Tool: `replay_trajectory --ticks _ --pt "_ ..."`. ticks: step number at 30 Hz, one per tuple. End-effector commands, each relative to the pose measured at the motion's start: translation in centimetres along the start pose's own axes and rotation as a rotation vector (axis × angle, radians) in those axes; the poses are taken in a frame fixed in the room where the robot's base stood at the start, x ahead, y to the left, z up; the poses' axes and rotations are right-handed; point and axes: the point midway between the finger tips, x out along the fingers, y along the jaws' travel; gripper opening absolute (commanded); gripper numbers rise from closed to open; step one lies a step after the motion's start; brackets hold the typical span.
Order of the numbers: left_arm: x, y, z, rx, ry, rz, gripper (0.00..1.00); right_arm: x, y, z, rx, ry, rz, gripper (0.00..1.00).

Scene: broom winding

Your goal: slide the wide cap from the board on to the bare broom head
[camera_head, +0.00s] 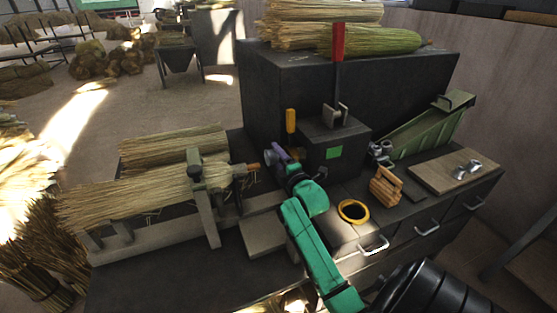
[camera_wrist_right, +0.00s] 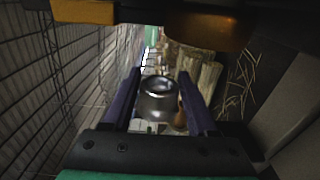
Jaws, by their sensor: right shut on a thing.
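My right gripper (camera_head: 268,153) comes in on the green arm, its purple fingers close to the tip of the clamped broom head. In the right wrist view the fingers (camera_wrist_right: 160,100) are shut on a shiny round metal cap (camera_wrist_right: 157,98). The bare broom head (camera_head: 130,200) lies in the wooden clamp stand, straw to the left, with its brown wooden tip (camera_head: 252,167) pointing right at the gripper. In the wrist view a brown tip (camera_wrist_right: 180,118) shows just beside the cap; whether they touch I cannot tell. The board (camera_head: 437,174) carries small shiny metal pieces (camera_head: 468,168). My left gripper is out of view.
A dark machine with a red lever (camera_head: 338,55) and a yellow handle (camera_head: 291,120) stands behind the gripper. A yellow ring (camera_head: 353,211) and a wooden rack (camera_head: 385,187) are to the right. Another straw bundle (camera_head: 175,147) lies behind the clamped head.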

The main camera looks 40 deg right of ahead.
Motion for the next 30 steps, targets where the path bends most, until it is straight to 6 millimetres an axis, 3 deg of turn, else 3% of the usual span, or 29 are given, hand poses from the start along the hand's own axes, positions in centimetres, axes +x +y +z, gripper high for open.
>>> replay_trajectory --ticks 21,30 --pt "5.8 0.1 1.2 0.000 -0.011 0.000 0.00 2.7 -4.7 -0.3 0.001 0.000 0.001 0.07" --pt "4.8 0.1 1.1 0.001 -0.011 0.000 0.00 2.8 -4.3 -2.5 0.003 0.001 -0.001 0.07"
